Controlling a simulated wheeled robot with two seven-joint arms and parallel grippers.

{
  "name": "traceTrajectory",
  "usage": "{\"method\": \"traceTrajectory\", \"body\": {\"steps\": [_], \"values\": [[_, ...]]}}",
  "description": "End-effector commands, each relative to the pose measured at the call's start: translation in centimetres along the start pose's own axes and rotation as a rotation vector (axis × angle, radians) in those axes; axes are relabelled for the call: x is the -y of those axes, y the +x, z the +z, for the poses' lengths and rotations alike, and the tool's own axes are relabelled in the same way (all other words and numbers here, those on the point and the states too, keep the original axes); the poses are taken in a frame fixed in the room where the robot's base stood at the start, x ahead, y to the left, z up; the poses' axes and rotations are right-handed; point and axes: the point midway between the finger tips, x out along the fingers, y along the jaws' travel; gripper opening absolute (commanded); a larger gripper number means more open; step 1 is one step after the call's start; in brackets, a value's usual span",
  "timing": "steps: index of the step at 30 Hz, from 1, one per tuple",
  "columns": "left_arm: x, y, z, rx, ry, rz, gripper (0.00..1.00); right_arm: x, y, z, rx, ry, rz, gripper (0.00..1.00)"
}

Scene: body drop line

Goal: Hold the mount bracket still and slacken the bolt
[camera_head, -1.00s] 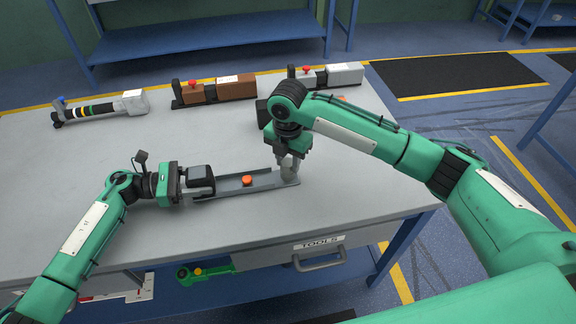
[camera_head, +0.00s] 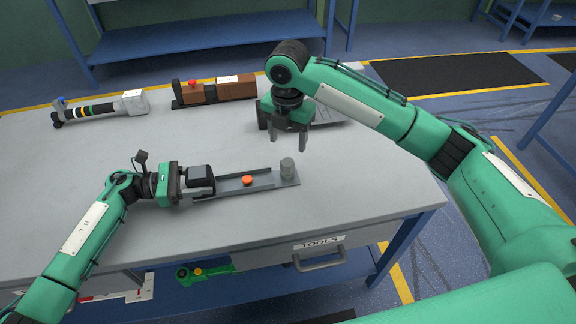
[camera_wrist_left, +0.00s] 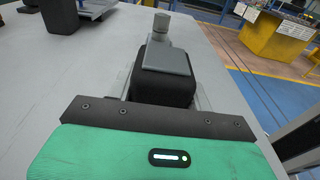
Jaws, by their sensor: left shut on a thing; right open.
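The mount bracket (camera_head: 262,183) is a long grey channel lying flat on the bench, with an orange round piece (camera_head: 247,180) on it. The bolt (camera_head: 287,168) is a grey upright cylinder at its right end. My left gripper (camera_head: 212,183) is shut on the bracket's left end. In the left wrist view, the bracket (camera_wrist_left: 168,60) runs away from my gripper and the bolt (camera_wrist_left: 160,24) stands at its far end. My right gripper (camera_head: 291,141) is open and empty, above and behind the bolt, apart from it. Its fingers point down.
A brown tool (camera_head: 235,88) and a black-and-grey tool (camera_head: 100,108) with coloured bands lie at the back of the bench (camera_head: 130,165). Another grey tool is mostly hidden behind my right arm. The bench's front middle is clear, above the tool drawer (camera_head: 320,245).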

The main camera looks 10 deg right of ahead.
Motion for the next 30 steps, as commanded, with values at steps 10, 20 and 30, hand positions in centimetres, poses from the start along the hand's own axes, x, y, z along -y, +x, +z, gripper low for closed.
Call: {"method": "traceTrajectory", "body": {"steps": [10, 20, 30], "values": [[0.1, -0.1, -0.6, -0.007, -0.004, 0.001, 0.11, 0.0, -3.4, 0.0, 0.001, -0.001, 0.000, 0.58], [0.1, -0.1, -0.5, -0.006, -0.004, 0.001, 0.70, 0.0, -3.4, -0.1, 0.000, -0.001, 0.000, 0.58], [0.0, -0.2, -0.1, -0.002, -0.001, 0.001, 0.76, 0.0, -3.4, -0.1, 0.000, -0.001, 0.000, 0.58]]}}
